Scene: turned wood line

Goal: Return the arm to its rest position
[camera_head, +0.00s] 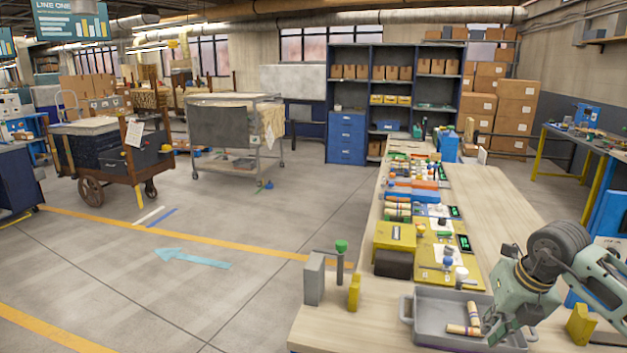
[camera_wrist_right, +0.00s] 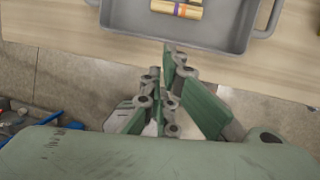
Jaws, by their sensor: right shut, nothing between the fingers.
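My right arm comes in from the right in the head view, and its gripper (camera_head: 503,333) is low over the front right corner of a grey tray (camera_head: 425,338) on the wooden table. In the wrist view the right gripper (camera_wrist_right: 170,60) is shut and empty, with its fingertips close to the near wall of the tray (camera_wrist_right: 150,32). Turned wooden pieces (camera_head: 473,318) with coloured bands lie in the tray; part of them also shows at the top of the wrist view (camera_wrist_right: 178,8). My left gripper is not in view.
The long workbench (camera_head: 520,215) carries a yellow box (camera_head: 394,240), a dark block (camera_head: 393,264) and several small parts along its left side. A grey block (camera_head: 314,279) and a green-topped post (camera_head: 341,260) stand left of the tray. The bench's right half is mostly clear.

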